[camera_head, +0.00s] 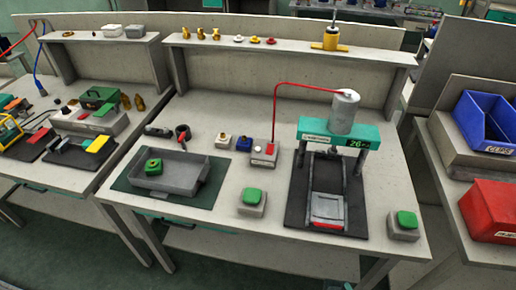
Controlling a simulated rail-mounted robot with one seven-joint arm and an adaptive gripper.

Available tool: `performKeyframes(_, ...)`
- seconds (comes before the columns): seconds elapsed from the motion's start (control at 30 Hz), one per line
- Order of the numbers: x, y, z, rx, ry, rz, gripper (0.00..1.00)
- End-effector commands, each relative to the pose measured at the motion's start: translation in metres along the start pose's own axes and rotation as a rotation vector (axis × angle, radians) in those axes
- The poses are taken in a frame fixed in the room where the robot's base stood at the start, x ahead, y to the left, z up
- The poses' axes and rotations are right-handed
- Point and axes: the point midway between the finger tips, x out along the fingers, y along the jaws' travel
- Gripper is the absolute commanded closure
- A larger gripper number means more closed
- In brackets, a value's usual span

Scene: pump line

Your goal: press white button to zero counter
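A press station with a teal crossbar (312,130) stands on the right part of the middle table. A green-lit counter display (358,144) on the crossbar reads about 26, with its last characters unclear. Behind the tray are a small whitish block (223,141) and a blue block (244,144) with a pale top. Beside them is a grey box (261,154) with a small red spot and pale label, joined to a red hose. Which of these carries the white button is too small to tell. My gripper is not in view.
Green-topped boxes (252,198) (406,222) flank the press's dark mat (297,212). A grey tray (190,176) with a green part sits left. Red hose (300,85) arches to the grey cylinder (345,112). Blue (485,120) and red (490,208) bins stand right.

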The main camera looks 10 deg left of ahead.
Motion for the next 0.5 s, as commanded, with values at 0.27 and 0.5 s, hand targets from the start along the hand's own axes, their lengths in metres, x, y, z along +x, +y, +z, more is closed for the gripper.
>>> performKeyframes(0.27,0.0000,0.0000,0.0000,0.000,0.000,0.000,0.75)
performKeyframes(0.5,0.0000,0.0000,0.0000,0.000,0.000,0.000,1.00)
